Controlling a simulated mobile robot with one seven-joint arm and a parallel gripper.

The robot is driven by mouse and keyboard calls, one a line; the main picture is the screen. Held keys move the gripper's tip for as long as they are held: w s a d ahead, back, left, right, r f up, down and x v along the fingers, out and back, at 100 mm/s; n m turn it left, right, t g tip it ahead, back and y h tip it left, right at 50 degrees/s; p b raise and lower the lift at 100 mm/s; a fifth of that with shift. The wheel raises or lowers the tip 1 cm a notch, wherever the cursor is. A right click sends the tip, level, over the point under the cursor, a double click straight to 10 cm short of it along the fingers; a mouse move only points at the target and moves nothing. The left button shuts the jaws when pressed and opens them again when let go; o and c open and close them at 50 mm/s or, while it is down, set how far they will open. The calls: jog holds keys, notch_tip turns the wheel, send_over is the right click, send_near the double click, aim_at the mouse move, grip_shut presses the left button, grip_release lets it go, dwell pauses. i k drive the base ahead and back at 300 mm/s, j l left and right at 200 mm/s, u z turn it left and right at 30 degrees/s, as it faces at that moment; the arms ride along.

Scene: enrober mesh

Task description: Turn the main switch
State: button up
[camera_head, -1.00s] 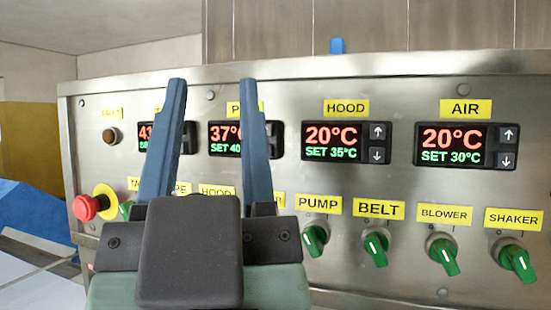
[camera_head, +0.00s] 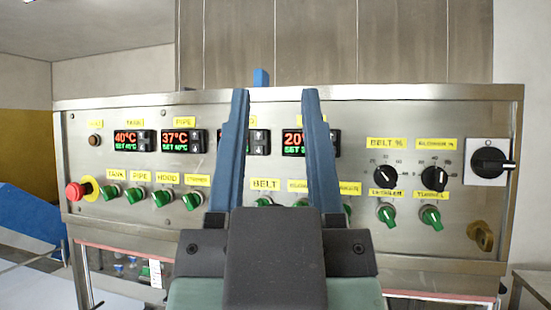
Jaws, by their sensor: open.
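A large black rotary switch (camera_head: 490,161) on a white square plate sits at the upper right of the steel control panel (camera_head: 225,105); it looks like the main switch. Its handle lies about level and points right. No readable label shows on it. My gripper (camera_head: 274,94) is open and empty, its two blue fingers pointing up in front of the panel's middle. It is well to the left of the black switch and apart from it. The fingers and gripper body hide part of the displays, labels and knobs there.
A red emergency button (camera_head: 75,191) is at the panel's left. Several green knobs line the lower row, such as the tunnel knob (camera_head: 431,217). Two black dials (camera_head: 435,178) and a brass-coloured fitting (camera_head: 480,235) are near the switch. A table (camera_head: 533,284) stands at lower right.

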aim_at(487, 163)
jog(key=j+z, duration=0.15)
jog(key=z, duration=0.2)
jog(key=j+z, duration=0.15)
jog(key=z, duration=0.25)
jog(key=j+z, duration=0.1)
jog(key=z, duration=0.25)
